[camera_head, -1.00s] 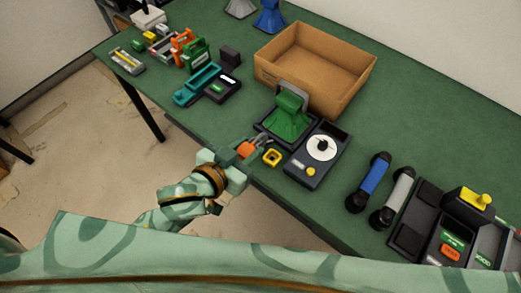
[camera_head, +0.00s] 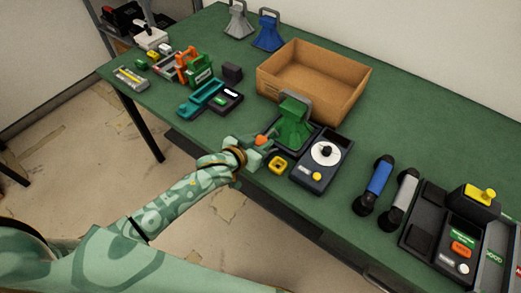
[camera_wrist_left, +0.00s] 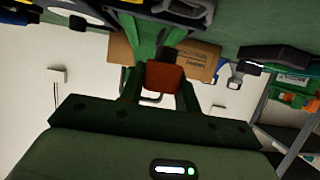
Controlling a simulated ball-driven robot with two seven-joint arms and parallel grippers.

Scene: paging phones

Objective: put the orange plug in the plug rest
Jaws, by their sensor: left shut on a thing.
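The orange plug (camera_head: 261,141) is a small block held between the fingers of my left gripper (camera_head: 256,144), at the table's front edge. The left wrist view shows it as a dark orange block (camera_wrist_left: 165,77) between the two green fingers. The gripper is shut on it, just left of a green horn-shaped piece (camera_head: 293,125) on a dark base. A yellow square piece with a hollow middle (camera_head: 277,165) lies just in front and to the right of the gripper. I cannot tell for sure whether it is the plug rest. My right gripper is not in view.
A dark box with a white dial (camera_head: 325,153) stands right of the green horn. An open cardboard box (camera_head: 345,99) is behind. A teal holder (camera_head: 203,97) and small devices are at left; blue (camera_head: 377,180) and grey handsets are at right.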

